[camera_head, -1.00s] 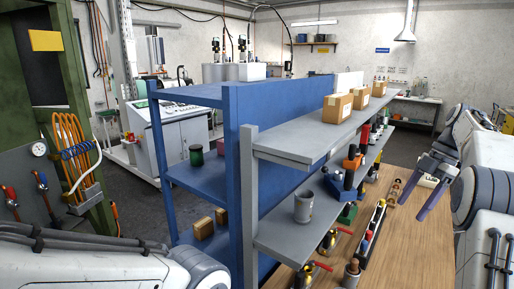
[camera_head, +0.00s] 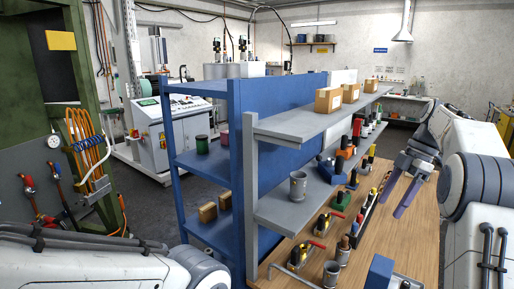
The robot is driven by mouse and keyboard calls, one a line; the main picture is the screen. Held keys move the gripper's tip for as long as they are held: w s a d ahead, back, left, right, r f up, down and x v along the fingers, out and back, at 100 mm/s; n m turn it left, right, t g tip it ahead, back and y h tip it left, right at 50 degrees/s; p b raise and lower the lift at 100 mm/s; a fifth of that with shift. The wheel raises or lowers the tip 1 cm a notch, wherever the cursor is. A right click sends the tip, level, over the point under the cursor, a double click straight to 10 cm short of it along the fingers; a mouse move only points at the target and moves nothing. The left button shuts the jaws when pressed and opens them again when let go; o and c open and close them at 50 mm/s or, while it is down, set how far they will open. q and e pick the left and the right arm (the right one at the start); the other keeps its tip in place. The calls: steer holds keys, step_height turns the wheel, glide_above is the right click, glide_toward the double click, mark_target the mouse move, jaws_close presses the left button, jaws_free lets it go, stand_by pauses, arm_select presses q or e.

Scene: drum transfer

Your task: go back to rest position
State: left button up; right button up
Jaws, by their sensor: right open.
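My right gripper (camera_head: 391,204) comes in from the right with its two blue-purple fingers apart and nothing between them. It hangs over the right part of the wooden workbench (camera_head: 412,235), pointing down and to the left. My left arm lies across the lower left corner, and its gripper is out of view. No drum can be made out for certain.
A blue shelf rack (camera_head: 236,180) stands in the middle, with grey shelves (camera_head: 280,205) beside it holding cardboard boxes (camera_head: 328,100) and a grey mug (camera_head: 298,185). Tools and a blue block (camera_head: 379,272) crowd the bench. Dark floor shows at left.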

steer(key=s+a+f+m+h+b, duration=0.1)
steer(key=s+a+f+m+b, duration=0.2)
steer(key=a, duration=0.8)
steer(key=s+a+f+m+h+b, duration=0.15)
steer(key=s+a+f, duration=0.3)
steer(key=a, duration=0.75)
steer(key=s+a+f+m+b, duration=0.2)
steer(key=s+f, duration=0.4)
steer(key=s, duration=0.5)
steer(key=s+a+f+m+b, duration=0.2)
steer(key=s+a+f+m, duration=0.2)
steer(key=s+f, duration=0.3)
steer(key=s, duration=0.5)
steer(key=shift+s+a+f+t+h+b, duration=0.2)
steer(key=shift+s+f+t+h+b, duration=0.1)
steer(key=shift+t+h+b, duration=0.1)
steer(key=shift+m, duration=0.25)
